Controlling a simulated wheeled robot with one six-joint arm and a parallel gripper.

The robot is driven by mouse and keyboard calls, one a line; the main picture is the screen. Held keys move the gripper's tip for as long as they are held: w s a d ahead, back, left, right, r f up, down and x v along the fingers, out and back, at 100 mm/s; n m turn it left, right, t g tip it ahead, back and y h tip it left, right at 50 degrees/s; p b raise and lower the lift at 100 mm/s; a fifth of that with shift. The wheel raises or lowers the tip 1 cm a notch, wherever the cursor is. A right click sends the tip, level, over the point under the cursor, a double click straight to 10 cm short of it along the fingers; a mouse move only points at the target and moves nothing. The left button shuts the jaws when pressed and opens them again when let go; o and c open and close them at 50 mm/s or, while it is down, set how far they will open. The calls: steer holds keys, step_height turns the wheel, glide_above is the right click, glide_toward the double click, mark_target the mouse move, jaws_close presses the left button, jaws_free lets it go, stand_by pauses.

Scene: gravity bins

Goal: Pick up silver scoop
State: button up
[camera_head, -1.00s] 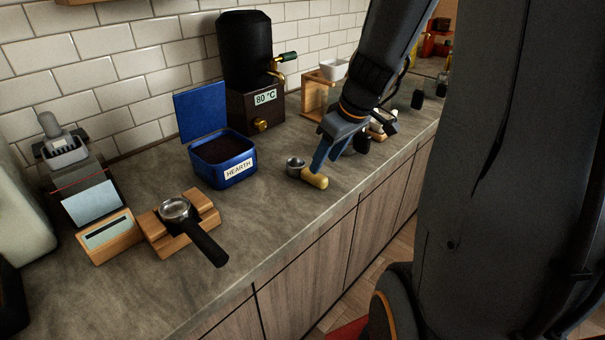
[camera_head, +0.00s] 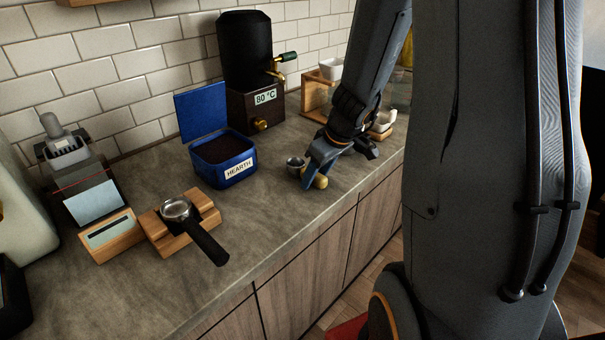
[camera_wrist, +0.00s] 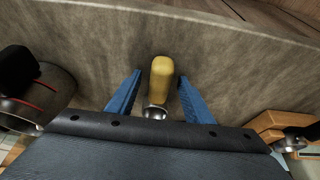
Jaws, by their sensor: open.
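The silver scoop (camera_head: 295,163) lies on the counter to the right of the blue tin in the head view. It has a small metal cup and a short yellow handle (camera_head: 321,181). My gripper (camera_head: 314,175) is down over the scoop and partly hides it. In the wrist view the yellow handle (camera_wrist: 161,78) stands between the two blue fingers of my gripper (camera_wrist: 153,95), with a gap on each side. A bit of the metal (camera_wrist: 155,112) shows below the handle; the rest is hidden by the gripper body.
The open blue tin (camera_head: 226,172) of dark grounds stands left of the scoop. A portafilter (camera_head: 200,232) rests on a wooden stand farther left. A black water dispenser (camera_head: 246,60) stands behind. The counter's front edge is close to the handle.

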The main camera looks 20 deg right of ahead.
steer(key=shift+c, duration=0.2)
jaws_close()
step_height(320, 180, up, 10)
steer(key=shift+r, duration=0.1)
stand_by(0.4)
steer(key=c, duration=0.8)
jaws_free()
jaws_close()
